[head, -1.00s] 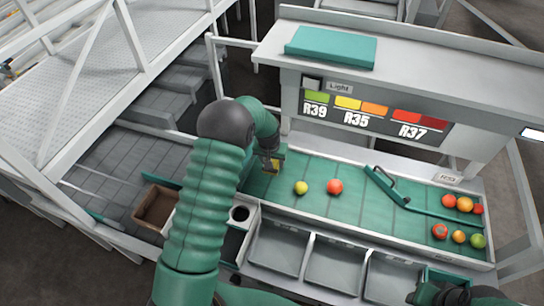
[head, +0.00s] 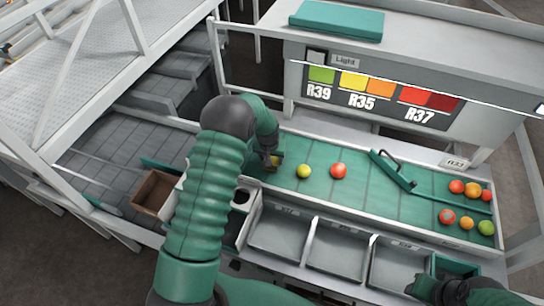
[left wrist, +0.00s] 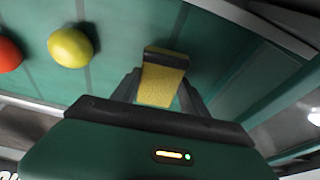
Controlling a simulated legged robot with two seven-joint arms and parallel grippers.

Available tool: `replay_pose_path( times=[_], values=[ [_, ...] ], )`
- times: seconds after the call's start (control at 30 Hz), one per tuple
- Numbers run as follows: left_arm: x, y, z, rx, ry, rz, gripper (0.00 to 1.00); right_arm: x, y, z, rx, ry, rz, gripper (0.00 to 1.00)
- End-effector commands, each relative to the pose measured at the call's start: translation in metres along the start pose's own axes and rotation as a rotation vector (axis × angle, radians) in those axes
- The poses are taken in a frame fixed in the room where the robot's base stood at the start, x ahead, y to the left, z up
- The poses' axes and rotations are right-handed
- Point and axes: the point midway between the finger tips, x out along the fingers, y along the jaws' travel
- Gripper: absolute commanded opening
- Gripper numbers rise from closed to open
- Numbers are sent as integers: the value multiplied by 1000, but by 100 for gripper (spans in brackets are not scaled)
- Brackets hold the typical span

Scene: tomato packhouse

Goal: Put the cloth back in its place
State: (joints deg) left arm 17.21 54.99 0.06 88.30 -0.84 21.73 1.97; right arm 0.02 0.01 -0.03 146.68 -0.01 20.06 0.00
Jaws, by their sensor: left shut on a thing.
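My left gripper (head: 273,158) is over the left part of the green sorting belt (head: 330,197), left of a yellow-green tomato. It is shut on a yellow textured cloth (left wrist: 160,84), which shows between the fingers in the left wrist view. In the head view my arm and gripper hide most of the cloth. I cannot tell whether it touches the belt. My right gripper (head: 428,288) is at the bottom right by the bins, dark and partly cut off; its jaws are unclear.
A yellow-green tomato (head: 304,171) and a red tomato (head: 339,170) lie on the belt. A teal diverter bar (head: 393,171) stands right of them, with several tomatoes beyond. Grey bins (head: 337,246) line the front. A brown box (head: 156,191) is at left.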

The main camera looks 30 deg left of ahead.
Motion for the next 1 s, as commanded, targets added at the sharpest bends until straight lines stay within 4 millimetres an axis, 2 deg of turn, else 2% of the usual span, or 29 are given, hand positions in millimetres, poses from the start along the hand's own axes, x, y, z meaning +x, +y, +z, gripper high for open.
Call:
replay_pose_path(
  times=[0.53,0.87,0.9,1.0],
  values=[
    [0,2,0,0,1,-2,8,0,0,0,-1,0,0,36],
    [8,0,2,0,-1,0,8,5,0,1,-1,0,0,36],
    [7,0,1,0,-1,0,56,5,0,1,-1,0,0,36],
    [7,0,1,0,-1,0,69,4,0,1,-1,0,0,36]
  ],
)
